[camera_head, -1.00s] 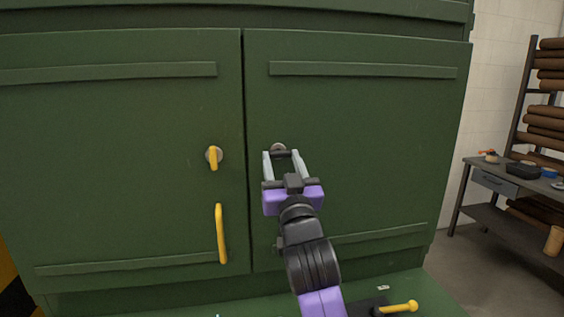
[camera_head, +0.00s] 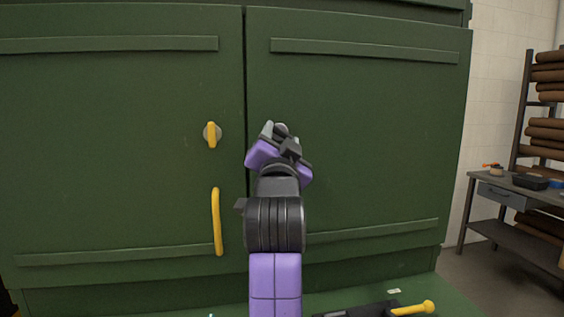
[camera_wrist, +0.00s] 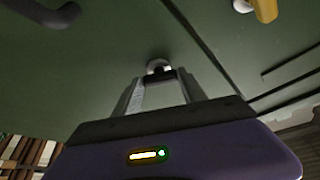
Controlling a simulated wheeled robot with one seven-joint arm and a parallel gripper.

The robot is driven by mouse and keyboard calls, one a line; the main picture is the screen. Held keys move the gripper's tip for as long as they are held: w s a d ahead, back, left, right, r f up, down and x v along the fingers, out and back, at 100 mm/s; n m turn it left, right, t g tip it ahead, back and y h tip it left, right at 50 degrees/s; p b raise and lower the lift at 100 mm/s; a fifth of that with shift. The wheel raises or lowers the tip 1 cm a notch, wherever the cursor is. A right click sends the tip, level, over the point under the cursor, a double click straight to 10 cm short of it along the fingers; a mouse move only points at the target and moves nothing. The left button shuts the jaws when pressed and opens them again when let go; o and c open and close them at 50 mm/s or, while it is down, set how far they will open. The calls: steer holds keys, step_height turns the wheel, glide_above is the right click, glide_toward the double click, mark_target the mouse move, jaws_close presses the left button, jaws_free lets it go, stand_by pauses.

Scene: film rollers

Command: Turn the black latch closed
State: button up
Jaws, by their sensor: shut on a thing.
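The black latch (camera_wrist: 160,72) is on the right green cabinet door (camera_head: 370,100), near the seam between the doors. In the wrist view it lies between the fingertips of my gripper (camera_wrist: 163,84), in front of its pale round mount. My gripper (camera_head: 274,130) is shut on the latch and rolled to a slant in the head view. There the gripper hides nearly all of the latch, so its exact angle is unclear.
The left door carries a yellow latch (camera_head: 212,136) pointing down and a yellow upright handle (camera_head: 217,222). A dark handle (camera_wrist: 50,12) shows in the wrist view. A yellow-ended tool (camera_head: 412,309) lies on the ledge below. A workbench (camera_head: 510,190) stands at right.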

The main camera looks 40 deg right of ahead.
steer(key=m+g+b, duration=0.1)
steer(key=m+b, duration=0.1)
steer(key=m, duration=0.1)
steer(key=m+g+b, duration=0.2)
steer(key=m, duration=0.2)
steer(key=shift+w+a+r, duration=0.1)
steer(key=shift+a, duration=0.05)
steer(key=m, duration=0.1)
steer(key=m+g, duration=0.1)
steer(key=m, duration=0.3)
steer(key=shift+r+g+y+b, duration=0.25)
steer(key=shift+g+y+b, duration=0.05)
steer(key=shift+y+b, duration=0.1)
steer(key=o, duration=1.4)
steer(key=shift+c, duration=0.2)
steer(key=v, duration=0.7)
steer(key=shift+s+a, duration=0.2)
steer(key=shift+a, duration=0.15)
